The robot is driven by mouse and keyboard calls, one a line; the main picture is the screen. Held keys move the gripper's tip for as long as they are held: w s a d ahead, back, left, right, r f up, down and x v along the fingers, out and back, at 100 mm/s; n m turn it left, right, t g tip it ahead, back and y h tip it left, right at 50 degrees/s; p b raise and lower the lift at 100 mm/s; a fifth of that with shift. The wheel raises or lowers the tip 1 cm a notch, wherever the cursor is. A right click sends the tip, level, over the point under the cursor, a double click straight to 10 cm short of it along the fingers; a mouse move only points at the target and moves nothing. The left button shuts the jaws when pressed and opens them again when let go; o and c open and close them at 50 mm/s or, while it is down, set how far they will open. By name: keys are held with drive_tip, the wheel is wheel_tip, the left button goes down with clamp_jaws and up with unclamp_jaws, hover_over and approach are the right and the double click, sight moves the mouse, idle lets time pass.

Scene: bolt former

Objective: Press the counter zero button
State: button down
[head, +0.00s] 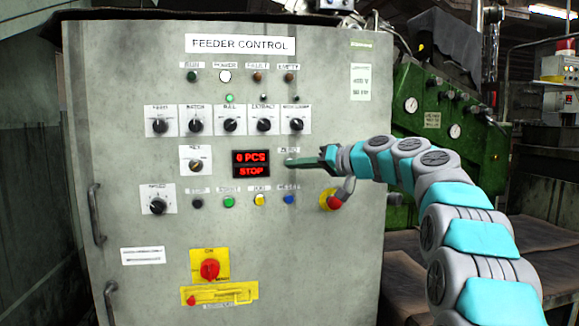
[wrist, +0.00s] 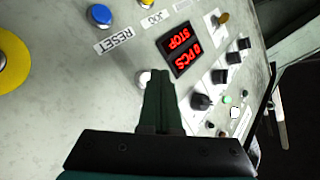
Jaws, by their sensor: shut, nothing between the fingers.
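The counter zero button (wrist: 143,78) is a small pale round button on the grey feeder control panel (head: 130,100). In the wrist view it shows just left of my fingertips, partly covered by them. In the head view a small label (head: 288,151) sits above its place, and my gripper (head: 291,162) covers most of it. My gripper, also in the wrist view (wrist: 160,74), is shut and empty, its tips at or very close to the panel; I cannot tell whether they touch the button. The red display (head: 251,163) reads "0 PCS" and "STOP".
Selector knobs (head: 227,126) sit above the display. Below are a green button (head: 228,202), a yellow button (head: 259,200) and a blue button (head: 289,199). A red emergency stop (head: 334,203) is just below my gripper. A green machine (head: 440,130) stands behind right.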

drive_tip(key=shift+s+d+b, duration=0.25)
drive_tip(key=shift+s+b, duration=0.35)
drive_tip(key=shift+s, duration=0.2)
drive_tip(key=shift+s+d+b, duration=0.25)
drive_tip(key=shift+s+b, duration=0.4)
drive_tip(key=shift+s, duration=0.15)
drive_tip(key=shift+s+d+b, duration=0.25)
drive_tip(key=shift+s+b, duration=0.35)
drive_tip(key=shift+s, duration=0.2)
drive_tip(key=s+d+f+m+g+h+p, duration=0.25)
drive_tip(key=s+f+g+h, duration=0.35)
drive_tip(key=s+f, duration=1.5)
drive_tip(key=s+d+f+g+h, duration=0.1)
drive_tip(key=s+d+f+h, duration=0.1)
drive_tip(key=s+d+f, duration=0.3)
drive_tip(key=s+d+f+m+g+h, duration=0.1)
drive_tip(key=s+d+f+h, duration=0.2)
drive_tip(key=s, duration=1.1)
drive_tip(key=s+d+f+m+g+h, duration=0.1)
drive_tip(key=s+d+f+h, duration=0.2)
drive_tip(key=s+d+f, duration=0.5)
wheel_tip(320, 180, down, 3)
drive_tip(key=shift+s+d+f+g+p, duration=0.15)
drive_tip(key=shift+s+g+p, duration=0.25)
drive_tip(key=shift+s, duration=0.7)
